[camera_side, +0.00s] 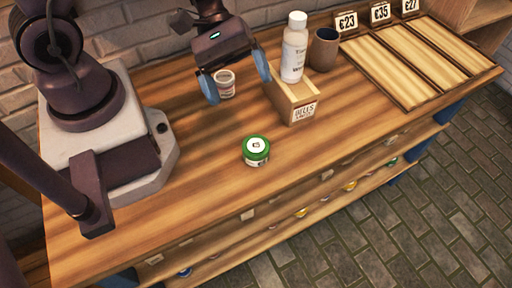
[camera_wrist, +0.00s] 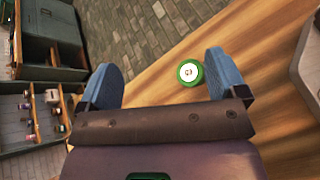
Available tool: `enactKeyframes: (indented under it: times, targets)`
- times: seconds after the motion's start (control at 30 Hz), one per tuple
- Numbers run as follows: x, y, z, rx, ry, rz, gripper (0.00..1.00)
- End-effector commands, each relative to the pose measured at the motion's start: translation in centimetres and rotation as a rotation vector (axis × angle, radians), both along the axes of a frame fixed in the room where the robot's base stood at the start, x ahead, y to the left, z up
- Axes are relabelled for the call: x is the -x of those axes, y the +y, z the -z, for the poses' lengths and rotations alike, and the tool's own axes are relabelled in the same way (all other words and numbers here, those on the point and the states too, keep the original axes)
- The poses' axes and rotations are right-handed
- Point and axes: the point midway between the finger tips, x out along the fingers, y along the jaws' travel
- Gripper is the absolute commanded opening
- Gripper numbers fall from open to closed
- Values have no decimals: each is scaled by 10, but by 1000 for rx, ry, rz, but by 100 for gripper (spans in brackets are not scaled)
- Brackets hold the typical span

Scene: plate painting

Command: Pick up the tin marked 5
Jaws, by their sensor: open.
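A green tin (camera_side: 256,150) with a round white label on its lid stands upright on the wooden table, in front of the gripper in the side view. The mark on the label is too small to read surely. The tin also shows in the wrist view (camera_wrist: 189,72), between the fingers and nearer the right one. My gripper (camera_side: 236,78) is open and empty, with blue fingers pointing down, above the table and apart from the tin. The fingers also show in the wrist view (camera_wrist: 162,70).
A small labelled cup (camera_side: 225,84) shows between the fingers in the side view. A slatted tray (camera_side: 408,60) with price cards lies at right. Table around the tin is clear.

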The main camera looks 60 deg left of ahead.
Motion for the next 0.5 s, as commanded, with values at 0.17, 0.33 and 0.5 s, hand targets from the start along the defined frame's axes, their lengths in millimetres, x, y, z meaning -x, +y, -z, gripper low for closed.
enactKeyframes:
  times: [0.17,0.33,0.5]
  targets:
    - [-7,-2,54,133,213,-281,91]
    - [-6,2,101,190,361,-524,91]
    - [-1,6,128,199,433,-655,91]
